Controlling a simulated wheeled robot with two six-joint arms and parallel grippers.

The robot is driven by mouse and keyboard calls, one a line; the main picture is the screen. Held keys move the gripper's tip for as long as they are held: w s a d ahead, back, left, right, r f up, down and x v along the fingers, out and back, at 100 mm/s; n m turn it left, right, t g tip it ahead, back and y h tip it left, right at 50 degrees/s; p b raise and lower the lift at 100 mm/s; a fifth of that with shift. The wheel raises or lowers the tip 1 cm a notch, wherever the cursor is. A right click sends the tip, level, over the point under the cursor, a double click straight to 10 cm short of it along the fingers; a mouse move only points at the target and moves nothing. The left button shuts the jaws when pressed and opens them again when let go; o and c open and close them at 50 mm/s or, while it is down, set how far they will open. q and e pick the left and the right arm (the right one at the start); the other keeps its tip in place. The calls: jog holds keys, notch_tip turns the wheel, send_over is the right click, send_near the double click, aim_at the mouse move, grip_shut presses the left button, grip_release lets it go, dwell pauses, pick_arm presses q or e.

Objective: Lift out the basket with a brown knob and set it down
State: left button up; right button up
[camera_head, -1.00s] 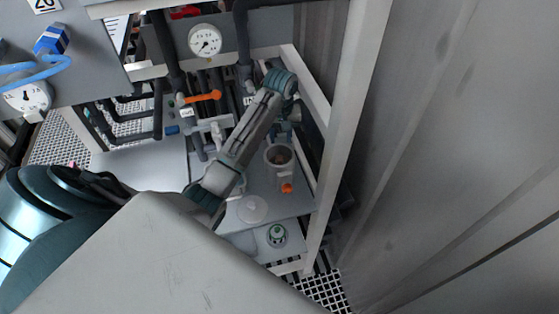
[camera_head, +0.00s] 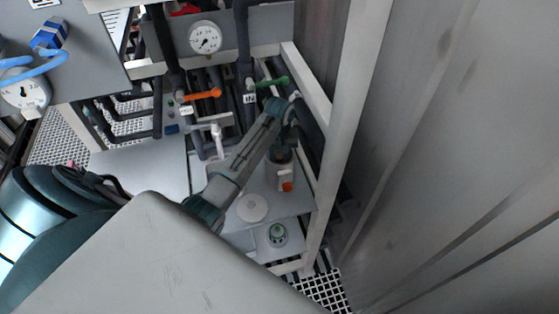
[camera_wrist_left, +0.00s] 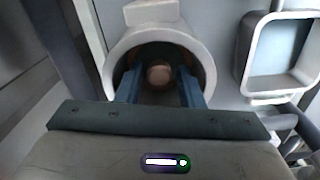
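A whitish round vessel (camera_head: 281,176) with an orange part on its front stands on the grey shelf. In the left wrist view its thick pale rim (camera_wrist_left: 209,68) surrounds a dark opening. A pale brownish round knob (camera_wrist_left: 158,75) sits inside, on the basket; the basket's body is too dark to make out. My left gripper (camera_head: 283,155) is over the vessel's mouth, pointing down. In the left wrist view its two blue fingers (camera_wrist_left: 160,82) reach into the opening on either side of the knob, with a gap on each side. My right gripper is not in view.
A white round disc (camera_head: 252,208) lies on the shelf in front of the vessel. A white and green round item (camera_head: 277,234) is nearer the front. Pipes with an orange handle (camera_head: 203,94) and a green handle (camera_head: 272,82) stand behind. A pale frame post (camera_head: 340,130) is close on the right.

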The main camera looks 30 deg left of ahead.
pick_arm(q)
jog(key=shift+f, duration=0.15)
jog(key=c, duration=0.7)
grip_shut()
jog(key=shift+w+r, duration=0.1)
jog(key=shift+r, duration=0.1)
